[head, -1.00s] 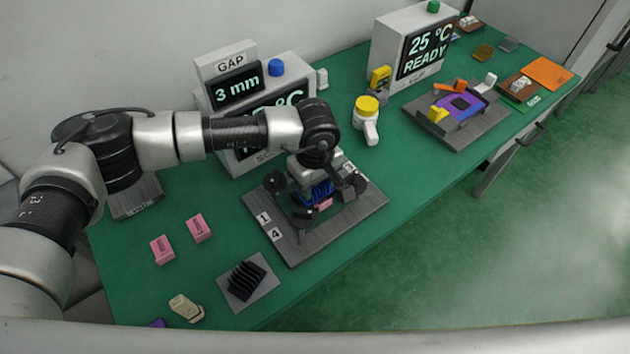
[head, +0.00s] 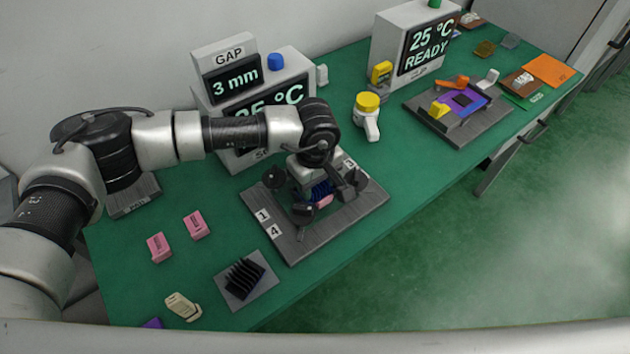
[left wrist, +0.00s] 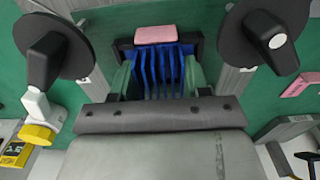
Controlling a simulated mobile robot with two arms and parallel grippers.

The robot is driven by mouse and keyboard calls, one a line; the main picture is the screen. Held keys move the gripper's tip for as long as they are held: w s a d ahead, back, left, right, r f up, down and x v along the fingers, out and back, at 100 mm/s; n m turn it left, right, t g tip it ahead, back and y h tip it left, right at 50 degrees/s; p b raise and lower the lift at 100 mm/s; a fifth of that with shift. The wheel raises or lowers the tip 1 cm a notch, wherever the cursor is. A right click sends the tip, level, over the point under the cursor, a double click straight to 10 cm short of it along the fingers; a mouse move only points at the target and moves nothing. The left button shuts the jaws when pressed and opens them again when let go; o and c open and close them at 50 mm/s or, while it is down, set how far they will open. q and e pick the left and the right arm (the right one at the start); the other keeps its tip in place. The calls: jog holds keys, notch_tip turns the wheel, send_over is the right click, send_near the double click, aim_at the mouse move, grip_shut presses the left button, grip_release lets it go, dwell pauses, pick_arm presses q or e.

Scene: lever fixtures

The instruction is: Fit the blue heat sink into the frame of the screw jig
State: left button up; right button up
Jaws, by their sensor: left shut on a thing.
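The blue finned heat sink (head: 321,190) is at the middle of the screw jig (head: 352,216), a grey board with numbered labels and dark knobs. My left gripper (head: 316,184) is above the jig, shut on the heat sink. In the left wrist view the heat sink (left wrist: 160,72) sits between green finger pads, its far end against the dark frame (left wrist: 198,44). A pink block (left wrist: 155,35) lies at that end; it also shows in the head view (head: 325,200). Whether the heat sink is fully seated is hidden. My right gripper is not in view.
Black knobs (left wrist: 55,55) flank the gripper closely on both sides. A black finned heat sink (head: 244,277) on a grey plate and two pink blocks (head: 196,225) lie nearer. A display box reading 3 mm (head: 236,80) stands behind the jig. A yellow-capped bottle (head: 367,115) stands right of it.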

pick_arm(q)
jog(key=o, duration=0.9)
jog(key=shift+o, duration=0.2)
jog(key=shift+w+r, duration=0.1)
jog(key=shift+r, duration=0.4)
notch_tip(320, 180, up, 9)
jog(key=shift+r+b, duration=0.2)
jog(key=shift+b, duration=0.6)
jog(key=shift+r, duration=0.25)
